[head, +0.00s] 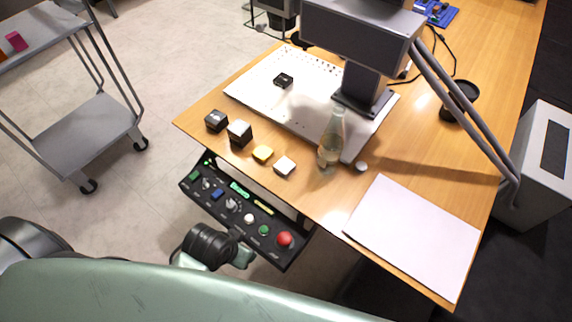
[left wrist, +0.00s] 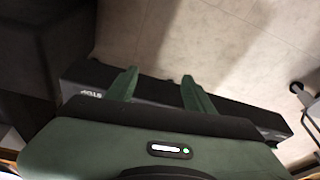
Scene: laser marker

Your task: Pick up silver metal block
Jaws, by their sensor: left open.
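A small block with a pale silver-white top (head: 285,166) lies near the front edge of the wooden table, right of a yellow block (head: 262,154). A second pale-topped block (head: 239,128) sits over a dark block farther left; I cannot tell for certain which pale one is the silver metal. My left gripper (left wrist: 160,85) is open and empty in the left wrist view, its two green fingers spread in front of the dark control panel (left wrist: 235,108). In the head view the left arm is below the table edge by the panel, fingers not clear. My right gripper is not in view.
The control panel (head: 240,213) with a red button juts out below the table edge. Clear glassware (head: 330,150) stands right of the blocks. The laser machine (head: 360,40) stands over a white perforated plate (head: 260,92). A white sheet (head: 415,235) lies right; a cart (head: 85,130) stands left.

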